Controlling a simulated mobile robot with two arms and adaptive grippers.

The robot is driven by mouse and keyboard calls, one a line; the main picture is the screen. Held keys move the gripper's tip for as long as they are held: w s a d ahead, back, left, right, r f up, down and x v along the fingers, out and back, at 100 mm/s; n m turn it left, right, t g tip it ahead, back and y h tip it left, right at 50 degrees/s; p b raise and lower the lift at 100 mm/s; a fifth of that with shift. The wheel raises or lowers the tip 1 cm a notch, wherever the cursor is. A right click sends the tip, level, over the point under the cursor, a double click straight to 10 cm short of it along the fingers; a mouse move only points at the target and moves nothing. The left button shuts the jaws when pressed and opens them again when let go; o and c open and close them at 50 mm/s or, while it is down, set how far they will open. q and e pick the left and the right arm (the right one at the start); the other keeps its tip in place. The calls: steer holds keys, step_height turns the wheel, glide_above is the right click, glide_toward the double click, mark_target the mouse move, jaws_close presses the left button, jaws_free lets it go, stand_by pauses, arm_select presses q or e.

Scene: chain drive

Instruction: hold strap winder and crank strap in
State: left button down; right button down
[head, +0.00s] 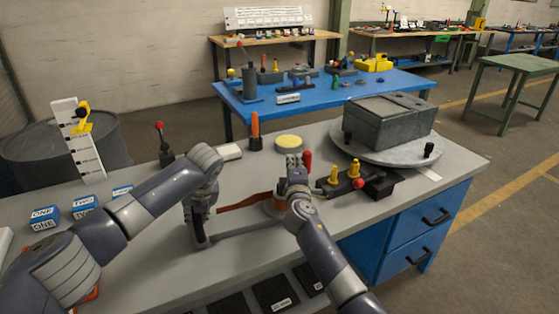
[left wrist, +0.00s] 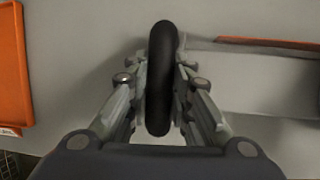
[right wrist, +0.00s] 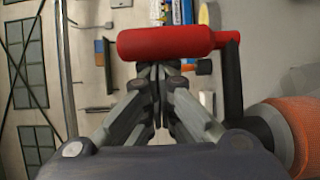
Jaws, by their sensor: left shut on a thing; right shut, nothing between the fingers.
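The strap winder has a long grey frame bar (head: 248,229) lying low over the grey bench. My left gripper (head: 198,232) is shut on its black rounded handle (left wrist: 160,85), which stands between the fingers. A brown strap (head: 243,201) runs toward the winder's orange drum, which shows in the right wrist view (right wrist: 298,125). The red crank knob (right wrist: 165,43) sits on a dark crank arm (right wrist: 233,85); the knob also shows in the head view (head: 307,160). My right gripper (right wrist: 160,70) is shut and empty, its tips right at the knob; I cannot tell whether they touch.
A grey box (head: 390,122) stands on a round turntable (head: 352,150) at the back right. A fixture with yellow knobs (head: 354,172) is right of my right gripper. An orange screwdriver-like handle (head: 255,125) and yellow disc (head: 289,142) stand behind.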

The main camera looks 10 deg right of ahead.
steer(key=shift+w+d, duration=0.15)
steer(key=shift+d, duration=0.2)
